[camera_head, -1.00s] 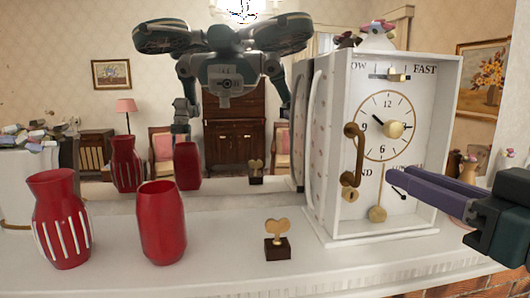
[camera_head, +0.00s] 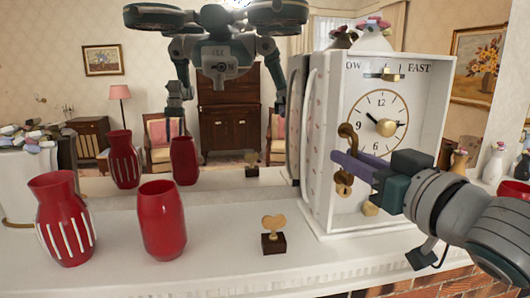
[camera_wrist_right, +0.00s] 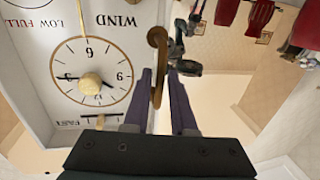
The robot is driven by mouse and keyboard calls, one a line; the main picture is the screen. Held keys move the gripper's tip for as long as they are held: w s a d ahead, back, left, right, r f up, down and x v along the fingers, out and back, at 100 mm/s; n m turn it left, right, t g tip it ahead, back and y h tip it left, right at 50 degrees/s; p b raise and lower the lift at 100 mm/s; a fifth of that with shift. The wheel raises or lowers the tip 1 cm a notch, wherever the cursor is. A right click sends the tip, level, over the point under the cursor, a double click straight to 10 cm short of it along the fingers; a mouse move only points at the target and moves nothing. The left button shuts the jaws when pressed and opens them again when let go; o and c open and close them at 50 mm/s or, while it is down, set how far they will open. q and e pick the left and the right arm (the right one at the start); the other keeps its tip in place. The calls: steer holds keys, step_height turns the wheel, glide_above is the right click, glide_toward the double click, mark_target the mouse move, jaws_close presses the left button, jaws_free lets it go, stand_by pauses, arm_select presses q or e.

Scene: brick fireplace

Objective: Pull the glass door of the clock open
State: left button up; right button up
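The white clock (camera_head: 402,100) stands on the mantel, with its dial, hands and lettering visible. A brass handle (camera_head: 347,134) runs down the left side of its front, with a keyhole plate below. The door looks closed; its glass is hard to make out. My right gripper (camera_head: 338,165) is at the handle, its purple fingers pointing left across the clock front. In the right wrist view the fingers (camera_wrist_right: 159,72) are apart, one on each side of the handle (camera_wrist_right: 157,40), with gaps showing. My left gripper shows only as part of a small mirror reflection.
A small key on a dark block (camera_head: 273,240) stands left of the clock. Two red vases (camera_head: 161,220) stand farther left on the white mantel (camera_head: 215,245). A mirror behind reflects the room and my body. White figurines (camera_head: 495,163) stand right of the clock.

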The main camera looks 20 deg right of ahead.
jaws_close()
stand_by(1.4)
